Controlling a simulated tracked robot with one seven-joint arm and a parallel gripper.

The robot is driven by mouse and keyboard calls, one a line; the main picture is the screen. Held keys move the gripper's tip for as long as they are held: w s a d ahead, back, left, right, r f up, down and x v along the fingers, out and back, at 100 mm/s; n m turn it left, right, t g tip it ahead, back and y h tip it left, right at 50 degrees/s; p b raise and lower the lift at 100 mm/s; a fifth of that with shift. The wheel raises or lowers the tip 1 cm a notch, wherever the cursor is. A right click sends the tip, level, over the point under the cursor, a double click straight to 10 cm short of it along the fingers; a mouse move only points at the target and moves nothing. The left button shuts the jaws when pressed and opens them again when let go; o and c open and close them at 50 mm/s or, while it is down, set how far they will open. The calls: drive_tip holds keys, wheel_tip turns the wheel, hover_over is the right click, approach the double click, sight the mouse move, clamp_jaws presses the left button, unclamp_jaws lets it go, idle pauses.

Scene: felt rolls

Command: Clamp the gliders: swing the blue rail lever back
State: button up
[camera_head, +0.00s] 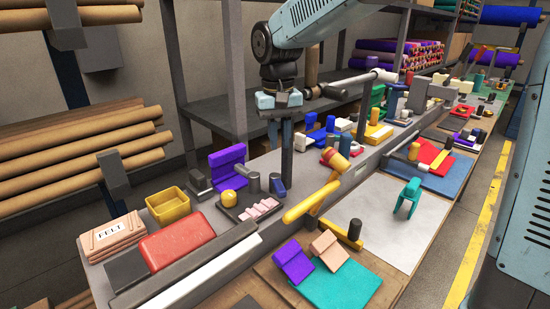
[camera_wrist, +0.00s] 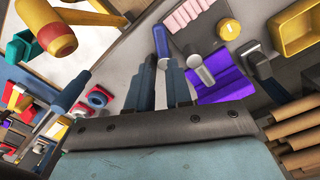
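My gripper (camera_wrist: 160,68) points down over the grey rail bench, at the upper middle of the head view (camera_head: 280,138). Its two fingers show close together with a narrow gap. A dark blue handle (camera_wrist: 160,40), which looks like the blue rail lever, shows just beyond the fingertips in the wrist view. I cannot tell whether the fingers touch it or grip it. The gliders cannot be picked out with certainty.
A yellow bar (camera_head: 312,200) and an orange-headed mallet (camera_head: 335,162) lie right of my gripper. A white sheet (camera_head: 375,210) leaves some free room in front.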

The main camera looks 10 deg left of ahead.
sight(278, 190)
drive_tip(key=s+a+f+h, duration=0.1)
drive_tip(key=s+a+f+t+h, duration=0.1)
drive_tip(key=s+a, duration=0.1)
drive_tip(key=s+a+f+t+h, duration=0.1)
drive_tip(key=shift+s+a+f+m, duration=0.3)
drive_tip(key=shift+s+f, duration=0.05)
clamp_jaws()
drive_tip(key=s+a+f+t, duration=0.2)
drive_tip(key=s+a+t, duration=0.2)
drive_tip(key=a, duration=0.1)
drive_tip(key=shift+m+h, duration=0.3)
drive_tip(key=x, duration=0.8)
drive_tip(key=shift+w+d+f, duration=0.1)
drive_tip(key=shift+w+f, duration=0.1)
drive_tip(key=shift+w, duration=0.15)
drive_tip(key=d, duration=0.1)
drive_tip(key=w, duration=0.1)
drive_tip(key=d, duration=0.1)
drive_tip(key=shift+w+d+f, duration=0.2)
drive_tip(key=shift+d+f, duration=0.1)
drive_tip(key=shift+d, duration=0.05)
drive_tip(key=shift+w+d, duration=0.25)
drive_tip(key=shift+d, duration=0.4)
